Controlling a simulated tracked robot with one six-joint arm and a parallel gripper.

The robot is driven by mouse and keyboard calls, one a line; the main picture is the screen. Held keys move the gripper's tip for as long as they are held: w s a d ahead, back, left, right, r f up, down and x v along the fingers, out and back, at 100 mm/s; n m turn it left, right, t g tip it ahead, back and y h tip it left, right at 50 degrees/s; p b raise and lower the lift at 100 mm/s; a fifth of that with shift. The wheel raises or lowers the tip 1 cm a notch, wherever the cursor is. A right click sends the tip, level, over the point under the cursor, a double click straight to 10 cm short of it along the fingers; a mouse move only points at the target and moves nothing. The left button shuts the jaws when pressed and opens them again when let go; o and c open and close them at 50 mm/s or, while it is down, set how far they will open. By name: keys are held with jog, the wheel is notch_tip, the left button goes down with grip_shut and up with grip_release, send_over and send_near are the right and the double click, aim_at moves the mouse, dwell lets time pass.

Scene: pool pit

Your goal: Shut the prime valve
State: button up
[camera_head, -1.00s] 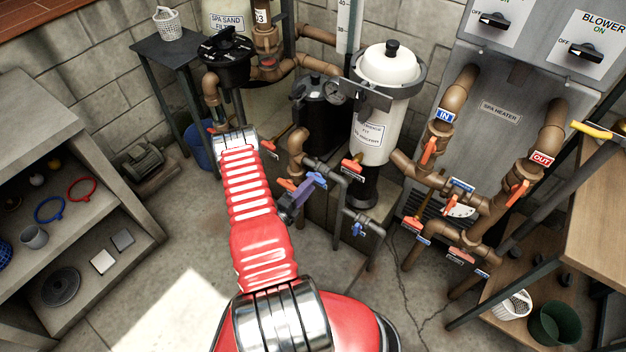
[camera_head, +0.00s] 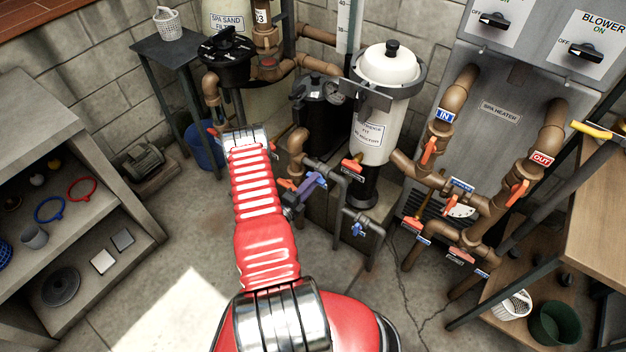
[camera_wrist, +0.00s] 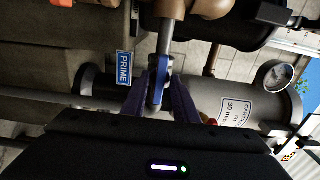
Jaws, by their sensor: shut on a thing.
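The prime valve's blue handle (camera_wrist: 158,84) shows in the wrist view, next to a blue PRIME label (camera_wrist: 124,68). The handle points roughly along the grey pipe (camera_wrist: 166,38) above it in that view. My gripper (camera_wrist: 160,94) has its purple fingers on both sides of the handle and is shut on it. In the head view my gripper (camera_head: 313,182) is at the grey pipework in front of the white filter. The fingers hide most of the handle there, so its angle is hard to tell.
The white canister filter (camera_head: 372,135) stands just behind the valve. An orange-handled valve (camera_head: 352,164) is close on the right, and a blue-handled valve (camera_head: 357,229) is lower down. A pressure gauge (camera_wrist: 276,76) shows at right in the wrist view. Open floor lies in front.

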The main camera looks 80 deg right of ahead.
jog(key=shift+f+m, duration=0.15)
jog(key=shift+m, duration=0.15)
jog(key=m, duration=1.4)
jog(key=shift+a+f+m, duration=0.1)
jog(key=shift+m, duration=1.9)
grip_shut()
jog(key=o, duration=0.8)
grip_release()
jog(key=shift+r, duration=0.2)
jog(key=shift+c, duration=0.2)
jog(key=v, duration=0.7)
